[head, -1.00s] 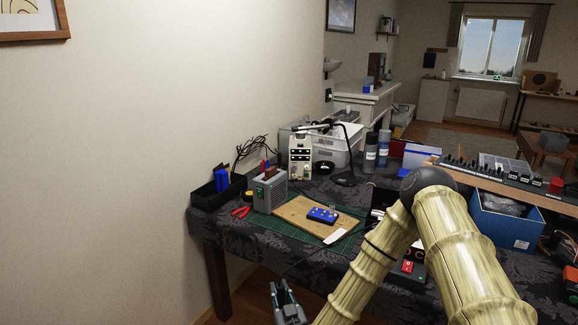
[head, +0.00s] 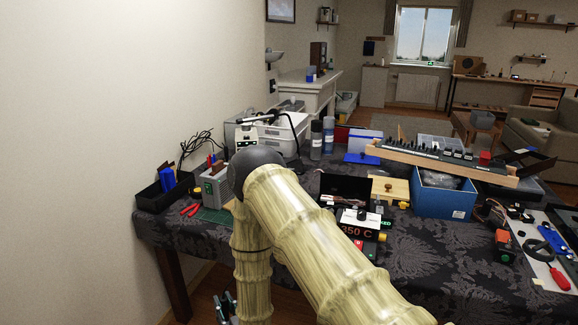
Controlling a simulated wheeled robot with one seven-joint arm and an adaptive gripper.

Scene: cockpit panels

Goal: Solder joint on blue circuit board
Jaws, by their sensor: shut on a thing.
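The blue circuit board does not show now; my arm stands in front of the place where it lay. A strip of the green cutting mat (head: 214,215) shows left of my arm. A black unit with a red "350 C" display (head: 356,230) stands on the table to the right of my arm.
A grey box (head: 214,188), red pliers (head: 190,209) and a black bin (head: 160,193) fill the left table end. Blue crate (head: 442,196) and long keyboard-like panel (head: 440,153) stand at right. Dark cloth at the front middle (head: 430,260) is bare.

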